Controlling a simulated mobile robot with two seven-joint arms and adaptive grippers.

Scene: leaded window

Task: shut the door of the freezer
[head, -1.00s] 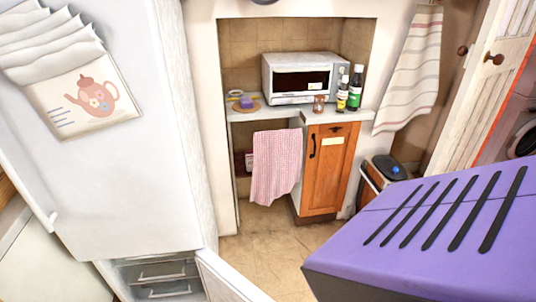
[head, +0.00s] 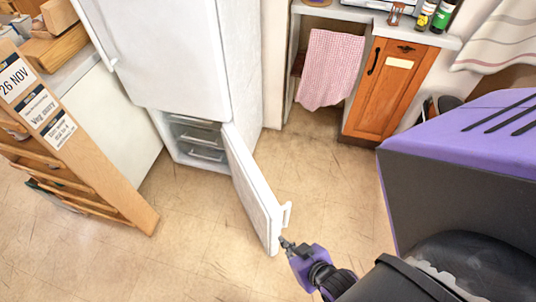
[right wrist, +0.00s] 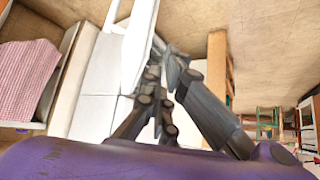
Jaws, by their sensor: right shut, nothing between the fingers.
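The freezer is the lower part of a tall white fridge-freezer (head: 165,60). Its door (head: 250,190) stands wide open, swung out toward me, and drawers (head: 207,153) show inside the compartment. A white handle (head: 287,214) sits on the door's right face near its free edge. My right gripper (head: 284,241) is shut and empty, at the near free end of the door, just below the handle. In the right wrist view the fingers (right wrist: 170,62) are close to the edge of the white door (right wrist: 138,45); I cannot tell whether they touch. My left gripper is not in view.
An orange wooden cabinet (head: 388,85) and a hanging pink cloth (head: 328,68) are at the back right.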

